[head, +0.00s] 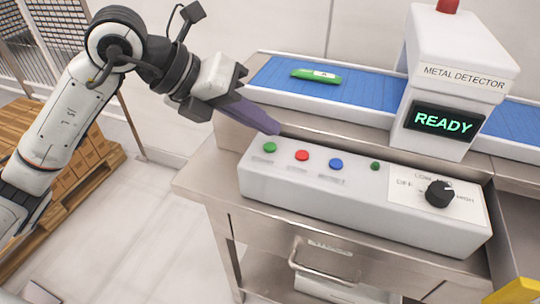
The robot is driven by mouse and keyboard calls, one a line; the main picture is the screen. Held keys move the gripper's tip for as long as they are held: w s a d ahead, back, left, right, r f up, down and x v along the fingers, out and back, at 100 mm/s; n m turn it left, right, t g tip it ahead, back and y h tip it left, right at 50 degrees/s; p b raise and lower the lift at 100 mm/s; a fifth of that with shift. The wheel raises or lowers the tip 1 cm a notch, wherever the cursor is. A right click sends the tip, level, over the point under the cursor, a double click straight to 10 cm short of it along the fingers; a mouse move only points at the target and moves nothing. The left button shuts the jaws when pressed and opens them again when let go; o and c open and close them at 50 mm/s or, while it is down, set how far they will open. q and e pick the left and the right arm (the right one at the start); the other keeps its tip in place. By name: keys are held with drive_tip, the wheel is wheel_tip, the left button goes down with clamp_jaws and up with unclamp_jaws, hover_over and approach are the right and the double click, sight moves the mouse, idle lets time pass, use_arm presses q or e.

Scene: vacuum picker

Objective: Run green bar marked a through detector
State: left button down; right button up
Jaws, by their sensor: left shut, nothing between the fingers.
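The green bar (316,76) lies on the blue conveyor belt (272,72), left of the white metal detector (457,60). It has a pale label whose marking is too small to read. The detector's screen (443,123) reads READY. My left gripper (277,131) is shut and empty, its purple fingers pointing down right, with the tips close above the green button (270,147) on the control box (350,213). I cannot tell whether they touch the box. My right gripper is not in view.
The box also carries a red button (302,155), a blue button (336,164), a small green light (375,166) and a black dial (439,194) on a LOW/OFF/HIGH plate. A steel table (205,185) bears it. A wooden pallet (85,165) stands at left.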

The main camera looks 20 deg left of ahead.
use_arm(q)
drive_tip(key=shift+f, duration=0.45)
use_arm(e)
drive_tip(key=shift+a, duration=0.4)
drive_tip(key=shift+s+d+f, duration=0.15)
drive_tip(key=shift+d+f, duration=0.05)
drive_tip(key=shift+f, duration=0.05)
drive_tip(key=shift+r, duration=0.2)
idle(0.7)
use_arm(q)
drive_tip(key=shift+f, duration=0.1)
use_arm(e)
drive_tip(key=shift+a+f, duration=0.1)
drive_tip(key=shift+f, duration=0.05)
use_arm(q)
drive_tip(key=shift+f+b, duration=0.25)
drive_tip(key=shift+b, duration=0.25)
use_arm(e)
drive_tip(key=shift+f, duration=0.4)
